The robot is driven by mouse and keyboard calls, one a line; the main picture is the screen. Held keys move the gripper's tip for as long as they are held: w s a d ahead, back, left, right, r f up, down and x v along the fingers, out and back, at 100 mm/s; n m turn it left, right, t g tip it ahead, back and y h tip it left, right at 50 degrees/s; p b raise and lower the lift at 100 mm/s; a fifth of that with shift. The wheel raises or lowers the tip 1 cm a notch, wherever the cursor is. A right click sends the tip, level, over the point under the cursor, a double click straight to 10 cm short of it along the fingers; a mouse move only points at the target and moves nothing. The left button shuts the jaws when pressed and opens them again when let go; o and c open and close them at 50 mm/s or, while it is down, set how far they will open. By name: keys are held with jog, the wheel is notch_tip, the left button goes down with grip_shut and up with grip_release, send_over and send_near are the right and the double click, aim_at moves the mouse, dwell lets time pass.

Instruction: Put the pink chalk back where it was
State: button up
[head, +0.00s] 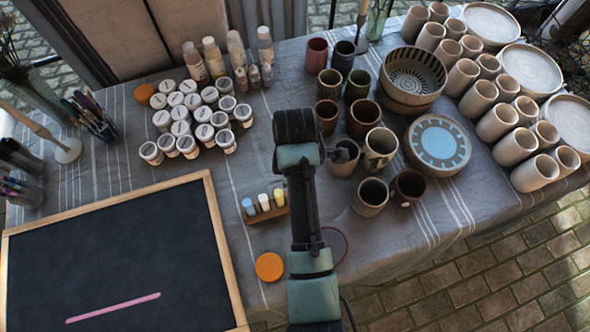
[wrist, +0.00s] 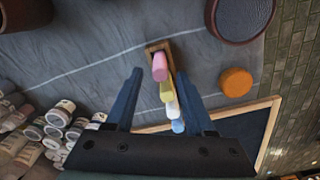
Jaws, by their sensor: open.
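The pink chalk (wrist: 160,67) stands at one end of the wooden chalk holder (wrist: 152,47), beside the yellow chalk (wrist: 166,92), white chalk (wrist: 172,109) and blue chalk (wrist: 178,126). It appears to sit in the holder; its lower end is hidden. My gripper (wrist: 160,75) is open, its two fingers apart on either side of the chalk row, with a gap to the pink chalk on both sides. In the head view the holder (head: 266,214) shows the blue, white and yellow chalks; my arm hides the pink one and my gripper.
A blackboard (head: 110,250) with a pink line (head: 113,307) lies at left. An orange round sponge (head: 269,266) is near the holder. Paint jars (head: 190,120) stand behind; cups (head: 370,195) and bowls (head: 412,75) fill the right side.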

notch_tip(320, 180, up, 6)
jog(key=shift+r, duration=0.1)
jog(key=w+a+r+m+t+y, duration=0.1)
jog(key=w+r+m+t, duration=0.5)
jog(key=r, duration=0.9)
jog(key=w+a+r+m+t, duration=0.1)
jog(key=w+r+m+t, duration=0.1)
jog(key=w+r+t, duration=0.95)
jog(key=s+r+m+t, duration=0.1)
jog(key=s+r+m, duration=0.15)
jog(key=r, duration=0.65)
jog(key=s+r+m+t, duration=0.1)
jog(key=s+r, duration=0.2)
jog(key=r, duration=0.6)
jog(key=s+d+r+m+t+h, duration=0.1)
jog(key=s+r+m+t, duration=0.4)
jog(key=s+r, duration=0.8)
notch_tip(320, 180, up, 5)
jog(key=d+t, duration=0.1)
jog(key=t, duration=0.2)
jog(key=shift+s+f+m, duration=0.2)
jog(key=shift+s+m, duration=0.15)
